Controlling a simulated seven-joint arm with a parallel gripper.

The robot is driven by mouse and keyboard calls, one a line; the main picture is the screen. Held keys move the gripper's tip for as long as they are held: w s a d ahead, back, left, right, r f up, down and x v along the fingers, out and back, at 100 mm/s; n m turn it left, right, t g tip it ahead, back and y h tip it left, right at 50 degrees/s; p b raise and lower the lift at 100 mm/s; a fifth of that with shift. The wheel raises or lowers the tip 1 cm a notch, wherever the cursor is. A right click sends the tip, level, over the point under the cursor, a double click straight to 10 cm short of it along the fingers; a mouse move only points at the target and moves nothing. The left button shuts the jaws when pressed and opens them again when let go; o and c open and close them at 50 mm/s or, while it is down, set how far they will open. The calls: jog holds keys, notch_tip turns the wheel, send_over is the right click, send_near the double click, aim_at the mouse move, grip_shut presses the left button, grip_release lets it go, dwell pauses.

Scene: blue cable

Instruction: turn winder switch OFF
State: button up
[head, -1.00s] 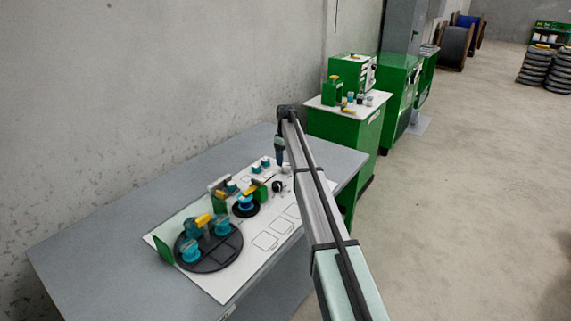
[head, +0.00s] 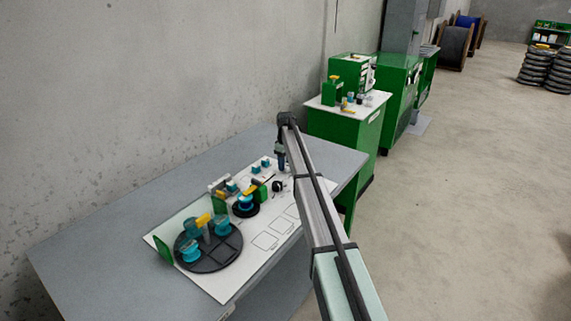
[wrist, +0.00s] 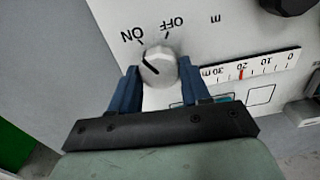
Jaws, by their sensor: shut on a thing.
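The winder switch is a round white-grey knob (wrist: 160,66) with a black pointer line, on the white panel in the wrist view. Its line points up and left, toward the ON label (wrist: 132,34). The OFF label (wrist: 173,22) is printed to the right of ON. My gripper (wrist: 159,76) has its blue fingers on either side of the knob and is shut on it. In the head view my gripper (head: 281,166) is down at the far right end of the white board and largely hides the knob.
A scale strip (wrist: 250,66) with a red mark lies right of the knob, and a black round part (wrist: 290,5) is at the top right. On the grey table (head: 120,230) stand a dark turntable (head: 228,256) with teal spools and green brackets (head: 219,206).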

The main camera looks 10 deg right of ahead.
jog(key=c, duration=0.5)
jog(key=shift+o, duration=0.2)
jog(key=shift+m, duration=0.3)
jog(key=m, duration=1.1)
jog(key=shift+d+m, duration=0.1)
jog(key=shift+m, duration=0.2)
jog(key=o, duration=1.1)
jog(key=shift+c, duration=0.2)
jog(key=shift+r, duration=0.1)
